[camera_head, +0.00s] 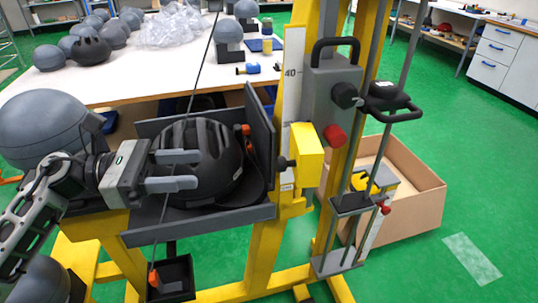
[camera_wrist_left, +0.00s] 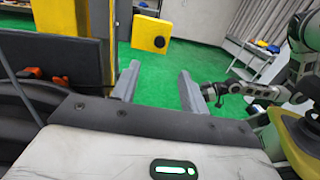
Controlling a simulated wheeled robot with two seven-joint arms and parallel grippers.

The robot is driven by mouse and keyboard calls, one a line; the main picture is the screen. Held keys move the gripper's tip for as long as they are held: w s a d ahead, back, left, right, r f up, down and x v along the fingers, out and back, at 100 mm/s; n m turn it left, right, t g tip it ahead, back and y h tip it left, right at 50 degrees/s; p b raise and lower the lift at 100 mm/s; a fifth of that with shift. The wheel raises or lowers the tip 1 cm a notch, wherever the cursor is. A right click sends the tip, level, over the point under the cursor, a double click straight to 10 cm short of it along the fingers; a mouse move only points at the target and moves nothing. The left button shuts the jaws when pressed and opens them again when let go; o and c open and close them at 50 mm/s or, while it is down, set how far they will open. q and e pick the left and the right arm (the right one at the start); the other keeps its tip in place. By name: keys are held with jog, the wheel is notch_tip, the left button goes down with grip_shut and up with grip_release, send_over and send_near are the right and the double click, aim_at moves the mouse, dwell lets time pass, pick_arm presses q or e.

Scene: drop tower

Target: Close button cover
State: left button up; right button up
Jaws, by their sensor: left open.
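A grey control box (camera_head: 333,88) with a black handle on top is mounted on the yellow tower in the head view. A yellow block (camera_head: 307,155) with a black knob is left of the red one. I cannot tell which part is the button cover. My left gripper (camera_head: 172,171) is open and empty, left of these parts, with its fingers in front of a black helmet (camera_head: 205,165). Its fingers also show in the left wrist view (camera_wrist_left: 157,88). My right gripper (camera_wrist_left: 212,93) shows small there, its jaws unclear.
The helmet rests in a grey-walled holder (camera_head: 262,135) between my left gripper and the tower. A white table (camera_head: 130,85) with helmets stands behind. A cardboard box (camera_head: 420,190) lies right of the tower. Green floor is open at the right.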

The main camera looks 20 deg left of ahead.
pick_arm(q)
jog(key=p, duration=0.4)
send_near(296, 155)
jog(key=x, duration=0.4)
jog(key=shift+w+d+f, duration=0.2)
jog(key=shift+d+f, duration=0.4)
jog(key=shift+d, duration=0.15)
jog(key=shift+c, duration=0.2)
grip_shut()
